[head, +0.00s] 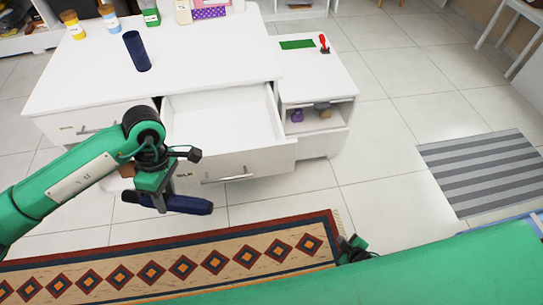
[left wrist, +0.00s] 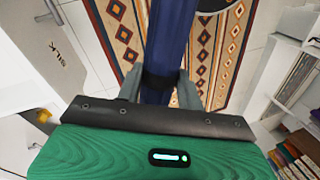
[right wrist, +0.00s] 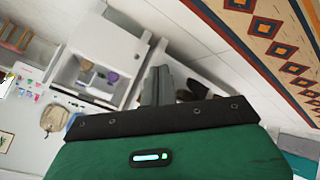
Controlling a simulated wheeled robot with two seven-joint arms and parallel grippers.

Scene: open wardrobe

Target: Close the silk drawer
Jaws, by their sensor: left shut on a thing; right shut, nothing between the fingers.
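The drawer labelled SILK (head: 235,166) is pulled out from the white dresser, and the inside that shows is empty. Its labelled front also appears at the left of the left wrist view (left wrist: 58,62). My left gripper (head: 160,203) is in front of the drawer's left part, shut on a dark blue rolled or cylindrical object (head: 192,205). That object runs between the fingers in the left wrist view (left wrist: 170,50). My right gripper (right wrist: 158,85) is shut and empty. In the head view only a small part of it shows above a green part of mine, right of the rug.
The dresser top (head: 215,60) holds a dark blue cylinder (head: 137,52) and several bottles. Right of the drawer stands an open cubby (head: 318,118) with small items; a red-handled tool (head: 324,43) is on top. A patterned rug (head: 170,268) and grey striped mat (head: 485,170) lie on the floor.

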